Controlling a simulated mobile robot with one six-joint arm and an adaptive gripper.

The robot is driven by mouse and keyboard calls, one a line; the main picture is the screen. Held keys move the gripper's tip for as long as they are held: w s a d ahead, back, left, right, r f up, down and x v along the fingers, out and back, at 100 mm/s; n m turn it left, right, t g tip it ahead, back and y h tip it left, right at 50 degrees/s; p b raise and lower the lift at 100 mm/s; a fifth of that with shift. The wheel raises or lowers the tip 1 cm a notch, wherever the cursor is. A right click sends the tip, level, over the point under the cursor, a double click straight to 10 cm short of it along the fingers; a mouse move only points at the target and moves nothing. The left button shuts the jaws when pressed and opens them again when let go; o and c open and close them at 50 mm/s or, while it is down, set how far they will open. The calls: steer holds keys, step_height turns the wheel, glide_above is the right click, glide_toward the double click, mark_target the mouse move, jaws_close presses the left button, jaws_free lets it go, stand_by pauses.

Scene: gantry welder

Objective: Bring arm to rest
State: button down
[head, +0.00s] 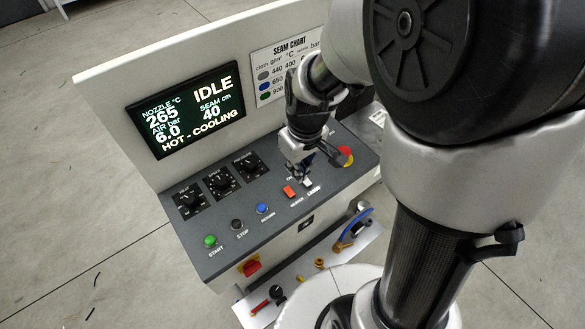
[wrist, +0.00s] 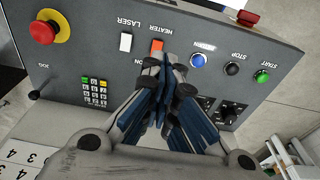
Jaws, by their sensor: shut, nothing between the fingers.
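My gripper (head: 305,178) hangs over the right half of the sloped control panel (head: 285,165) in the head view. In the wrist view my gripper (wrist: 162,68) is shut and empty. Its fingertips are close to the orange heater switch (wrist: 156,45); I cannot tell whether they touch it. The white laser switch (wrist: 126,42) is beside it. The heater switch also shows in the head view (head: 290,191). The screen (head: 187,110) reads IDLE, nozzle 265 °C, air 6.0 bar, seam 40 cm, HOT - COOLING.
A red emergency stop (wrist: 44,27) is at one panel end. Green start (head: 210,241), black stop (head: 236,224) and blue return (head: 262,208) buttons line the front. Dials (head: 220,182) sit below the screen. A lower shelf (head: 355,240) carries small fittings. Open floor lies left.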

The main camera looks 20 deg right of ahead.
steer(key=shift+r, duration=0.25)
steer(key=shift+s, duration=0.1)
steer(key=s+r+m+t+b, duration=0.1)
steer(key=s+r+b, duration=0.1)
steer(key=s+r, duration=0.3)
steer(key=s+a+r+m+t+b, duration=0.1)
steer(key=s+r, duration=0.4)
steer(key=s, duration=0.5)
steer(key=shift+r+m+t+b, duration=0.2)
steer(key=shift+m+t+b, duration=0.4)
steer(key=shift+m+b, duration=0.2)
steer(key=c, duration=2.4)
jaws_free()
